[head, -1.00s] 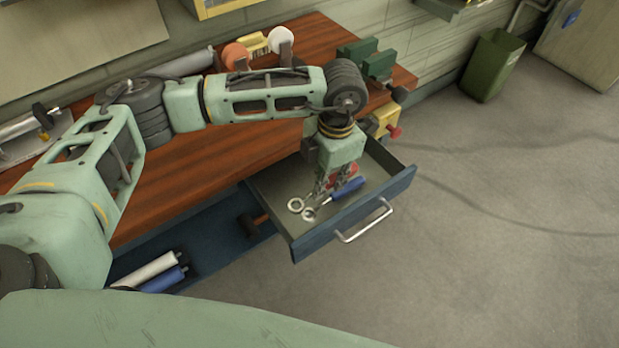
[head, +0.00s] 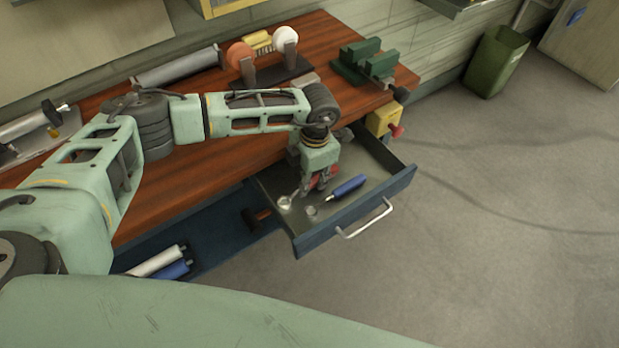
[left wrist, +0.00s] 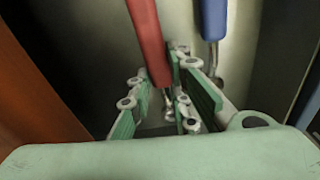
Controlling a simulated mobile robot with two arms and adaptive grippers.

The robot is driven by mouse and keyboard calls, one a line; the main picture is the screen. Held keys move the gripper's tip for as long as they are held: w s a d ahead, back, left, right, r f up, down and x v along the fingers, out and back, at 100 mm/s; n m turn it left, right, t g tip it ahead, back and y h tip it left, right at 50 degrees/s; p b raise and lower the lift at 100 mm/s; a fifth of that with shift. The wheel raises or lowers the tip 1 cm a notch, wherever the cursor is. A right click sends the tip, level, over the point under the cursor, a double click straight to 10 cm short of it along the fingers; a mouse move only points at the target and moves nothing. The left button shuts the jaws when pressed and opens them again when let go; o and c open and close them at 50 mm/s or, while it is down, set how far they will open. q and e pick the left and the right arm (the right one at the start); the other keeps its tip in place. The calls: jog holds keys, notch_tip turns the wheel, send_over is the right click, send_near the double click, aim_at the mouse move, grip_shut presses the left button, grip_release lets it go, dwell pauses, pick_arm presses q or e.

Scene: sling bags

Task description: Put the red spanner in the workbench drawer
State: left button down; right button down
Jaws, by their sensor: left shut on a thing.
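The workbench drawer (head: 398,186) stands pulled open under the bench's right end. My left gripper (head: 316,188) points down inside it, shut on the red spanner (head: 331,176). In the left wrist view the red spanner (left wrist: 147,40) runs between the fingers of my left gripper (left wrist: 162,85), its metal part low between them. In the head view the gripper partly hides the red spanner. I cannot tell whether it touches the drawer floor. A blue-handled tool (head: 347,187) lies in the drawer to its right. My right gripper is not in view.
The wooden bench top (head: 215,165) carries a grinder with an orange wheel (head: 240,54) and a green vise (head: 368,62). Below, a blue shelf holds a white roll and a blue roll (head: 172,270). A green bin (head: 495,62) stands on open floor.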

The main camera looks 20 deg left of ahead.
aim_at(313, 180)
pick_arm(q)
jog(key=shift+f, duration=0.2)
jog(key=c, duration=1.6)
grip_release()
jog(key=shift+c, duration=0.2)
jog(key=shift+r, duration=0.1)
jog(key=shift+r, duration=0.1)
notch_tip(313, 180, up, 12)
jog(key=b, duration=0.2)
jog(key=shift+w+d, duration=0.35)
